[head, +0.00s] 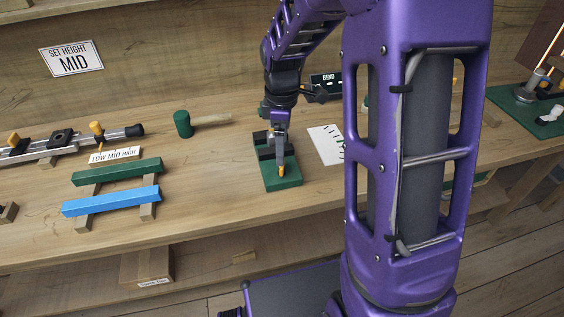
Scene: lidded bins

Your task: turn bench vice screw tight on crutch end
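The bench vice appears to be the dark block (263,152) on a green base (283,184) on the workbench. My gripper (280,160) points down over this base, at a small yellow-tipped part (281,171) that may be the screw handle. I cannot tell whether the fingers are open or shut, or whether they touch it. The vice jaws are small and partly hidden by my gripper. A grey pole with a black end (134,130), possibly the crutch, lies at the left of the bench, apart from the vice.
A green-headed mallet (183,124) lies behind and left of the vice. A green bar (115,172) and a blue bar (110,201) rest on wooden blocks at the left. A white sheet (326,145) lies right of the vice. A sign (71,59) reads "SET HEIGHT MID".

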